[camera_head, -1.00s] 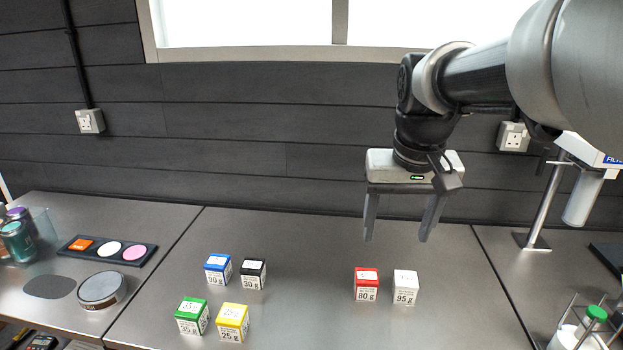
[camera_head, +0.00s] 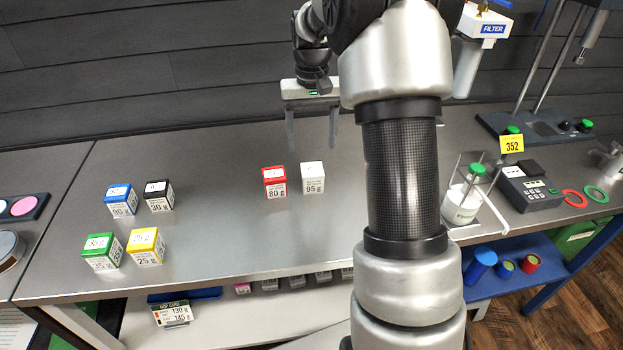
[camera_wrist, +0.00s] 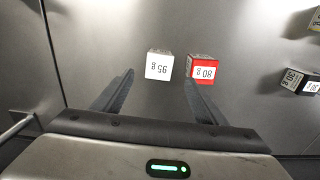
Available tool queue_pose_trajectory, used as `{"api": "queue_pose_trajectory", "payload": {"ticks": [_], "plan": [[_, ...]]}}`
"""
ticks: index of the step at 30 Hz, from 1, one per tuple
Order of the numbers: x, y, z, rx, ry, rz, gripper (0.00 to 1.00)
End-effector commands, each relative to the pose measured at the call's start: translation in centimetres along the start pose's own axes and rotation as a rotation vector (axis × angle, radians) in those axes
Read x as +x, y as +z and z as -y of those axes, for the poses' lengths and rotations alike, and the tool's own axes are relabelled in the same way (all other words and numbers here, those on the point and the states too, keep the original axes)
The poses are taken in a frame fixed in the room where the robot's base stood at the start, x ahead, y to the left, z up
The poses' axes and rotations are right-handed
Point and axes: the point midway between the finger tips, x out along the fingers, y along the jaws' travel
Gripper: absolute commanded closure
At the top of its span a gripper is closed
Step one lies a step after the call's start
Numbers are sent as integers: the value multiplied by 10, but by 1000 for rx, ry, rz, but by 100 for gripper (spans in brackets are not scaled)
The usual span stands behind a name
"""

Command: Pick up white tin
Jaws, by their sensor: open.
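The white tin (camera_head: 313,178), a small box marked 95 g, stands upright on the steel bench. The red tin (camera_head: 274,182), marked 80 g, stands close on its left. In the wrist view the white tin (camera_wrist: 159,65) lies ahead of the fingertips, between their lines, with the red tin (camera_wrist: 201,68) to its right near the right finger. My gripper (camera_head: 313,148) is open and empty, with its fingers pointing down above and behind the two tins. It also shows in the wrist view (camera_wrist: 158,78).
Blue (camera_head: 121,199), black (camera_head: 158,196), green (camera_head: 102,252) and yellow (camera_head: 146,246) tins stand to the left. A white bottle with a green cap (camera_head: 461,204) sits in a rack at the right. The bench around the white tin's front is clear.

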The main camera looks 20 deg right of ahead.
Motion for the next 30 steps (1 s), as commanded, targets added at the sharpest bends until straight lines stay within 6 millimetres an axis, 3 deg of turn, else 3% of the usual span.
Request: {"api": "queue_pose_trajectory", "payload": {"ticks": [1,6,14,21,30], "plan": [[13,1,0,0,0,4,34],[40,0,0,0,0,2,34],[59,0,0,1,-1,1,34],[95,-2,-2,2,0,3,34],[102,-3,-1,1,0,-1,34]]}}
